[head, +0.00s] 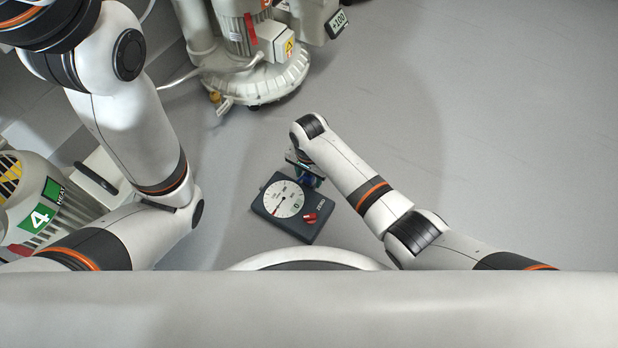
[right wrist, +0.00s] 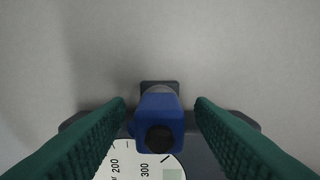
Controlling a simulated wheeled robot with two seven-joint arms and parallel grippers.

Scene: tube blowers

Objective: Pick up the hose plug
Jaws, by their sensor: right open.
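The blue hose plug (right wrist: 158,112) shows in the middle of the right wrist view, with a dark round end facing the camera. In the head view, a bit of the blue plug (head: 308,181) shows at the upper right edge of a dark gauge box (head: 264,208). My right gripper (right wrist: 161,104) is open, its two green fingers on either side of the plug with a visible gap on each side. In the head view my right gripper (head: 303,163) is over the box's far edge and partly hides the plug. My left gripper is out of view.
The gauge box has a white dial (head: 284,199) and a red knob (head: 310,218). Grey floor (head: 480,120) is clear to the right.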

